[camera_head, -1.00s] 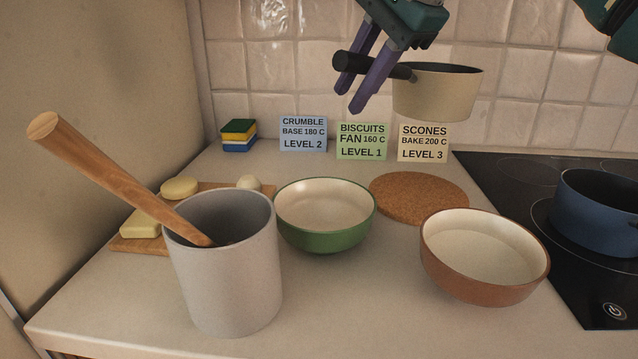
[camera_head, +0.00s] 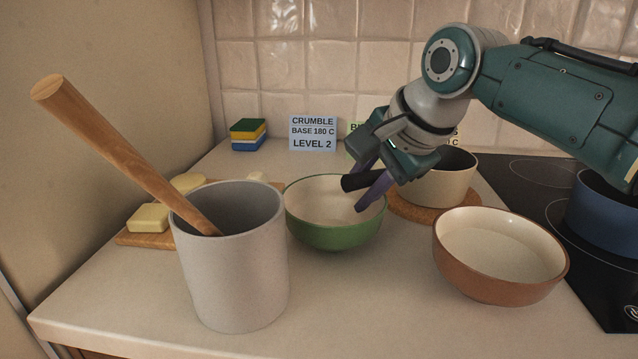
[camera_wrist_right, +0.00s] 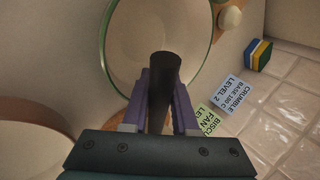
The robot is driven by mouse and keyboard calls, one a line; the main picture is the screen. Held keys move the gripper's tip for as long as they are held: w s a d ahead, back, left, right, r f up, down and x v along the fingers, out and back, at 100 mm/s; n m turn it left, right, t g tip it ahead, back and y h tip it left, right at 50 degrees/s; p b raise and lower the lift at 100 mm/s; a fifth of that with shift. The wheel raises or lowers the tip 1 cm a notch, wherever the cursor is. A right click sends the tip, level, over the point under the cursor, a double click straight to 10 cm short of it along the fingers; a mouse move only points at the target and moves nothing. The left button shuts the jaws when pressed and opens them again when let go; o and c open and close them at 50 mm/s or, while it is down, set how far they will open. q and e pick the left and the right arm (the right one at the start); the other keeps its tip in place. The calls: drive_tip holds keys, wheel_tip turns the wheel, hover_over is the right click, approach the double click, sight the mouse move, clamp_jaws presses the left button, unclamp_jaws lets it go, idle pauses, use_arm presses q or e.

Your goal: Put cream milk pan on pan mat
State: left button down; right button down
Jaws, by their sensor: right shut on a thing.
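The cream milk pan (camera_head: 440,186) is upright at the round cork pan mat (camera_head: 408,209), low over it or resting on it; I cannot tell whether its base touches. The mat shows only as a rim around the pan's base. My right gripper (camera_head: 368,188) is shut on the pan's black handle (camera_head: 358,181), which points left over the green bowl. In the right wrist view the purple fingers (camera_wrist_right: 160,108) close on both sides of the handle (camera_wrist_right: 165,70). My left gripper is not in view.
The green bowl (camera_head: 334,236) is below the handle. A brown bowl (camera_head: 490,285) stands in front of the pan. A grey crock (camera_head: 235,270) holds a wooden handle. The hob (camera_head: 545,200) with a blue pot (camera_head: 604,226) is at right. Recipe cards (camera_head: 313,133) stand behind.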

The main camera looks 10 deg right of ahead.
drive_tip(key=c, duration=1)
unclamp_jaws()
